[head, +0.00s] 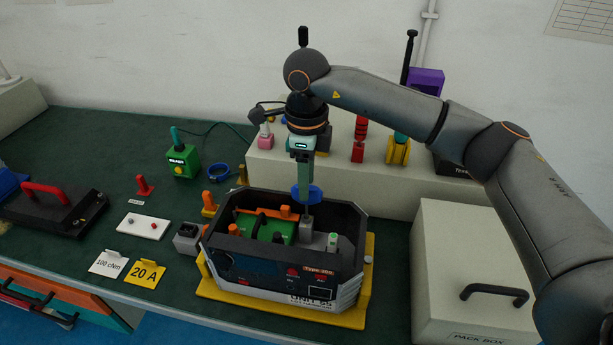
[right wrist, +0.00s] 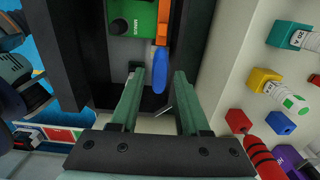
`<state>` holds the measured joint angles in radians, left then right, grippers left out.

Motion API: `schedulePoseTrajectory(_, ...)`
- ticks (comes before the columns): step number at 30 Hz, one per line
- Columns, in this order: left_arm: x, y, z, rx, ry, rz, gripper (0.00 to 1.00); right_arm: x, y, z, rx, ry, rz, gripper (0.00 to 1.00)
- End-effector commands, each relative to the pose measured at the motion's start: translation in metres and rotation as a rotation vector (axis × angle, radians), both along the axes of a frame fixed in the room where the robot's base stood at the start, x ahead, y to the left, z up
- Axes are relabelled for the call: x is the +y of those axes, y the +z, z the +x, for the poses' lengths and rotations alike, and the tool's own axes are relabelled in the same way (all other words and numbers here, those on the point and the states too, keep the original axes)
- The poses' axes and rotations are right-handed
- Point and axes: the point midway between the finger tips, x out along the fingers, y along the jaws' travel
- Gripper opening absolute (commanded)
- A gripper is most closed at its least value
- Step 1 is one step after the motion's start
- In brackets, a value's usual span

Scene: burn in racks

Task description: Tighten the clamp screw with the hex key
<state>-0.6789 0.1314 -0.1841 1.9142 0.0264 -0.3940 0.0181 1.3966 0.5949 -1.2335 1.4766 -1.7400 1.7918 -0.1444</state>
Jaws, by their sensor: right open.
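The hex key's blue handle (head: 308,193) stands upright over the open dark housing (head: 232,264), with a grey shaft below it. The shaft goes down towards a grey block (head: 306,236) inside the housing; the clamp screw itself is hidden. My right gripper (head: 303,178) points down just above the handle. In the right wrist view its two green fingers (right wrist: 158,82) are apart, with the blue handle (right wrist: 160,68) near and between the tips. I cannot tell whether either finger touches it. My left gripper is not in view.
The housing sits on a yellow base (head: 262,312). A green block (head: 265,229) with orange parts is inside. A raised pale shelf (head: 270,168) with coloured tools stands behind. A pack box (head: 450,270) is at right. Cards and a white plate (head: 143,226) lie left.

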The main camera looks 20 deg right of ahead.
Motion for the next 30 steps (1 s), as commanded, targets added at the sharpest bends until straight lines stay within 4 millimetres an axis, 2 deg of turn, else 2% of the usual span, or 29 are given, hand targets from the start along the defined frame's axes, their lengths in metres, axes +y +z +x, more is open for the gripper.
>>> schedulePoseTrajectory(18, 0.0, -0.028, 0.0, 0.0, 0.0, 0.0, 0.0, 0.0, -0.04, 0.0, 0.001, 0.0, -0.002, 0.46)
schedulePoseTrajectory(27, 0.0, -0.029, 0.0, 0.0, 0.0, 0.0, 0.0, 0.0, -0.042, 0.0, 0.001, -0.001, -0.001, 0.46)
schedulePoseTrajectory(30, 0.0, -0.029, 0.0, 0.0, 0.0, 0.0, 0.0, 0.0, -0.042, 0.0, 0.001, -0.001, -0.001, 0.37)
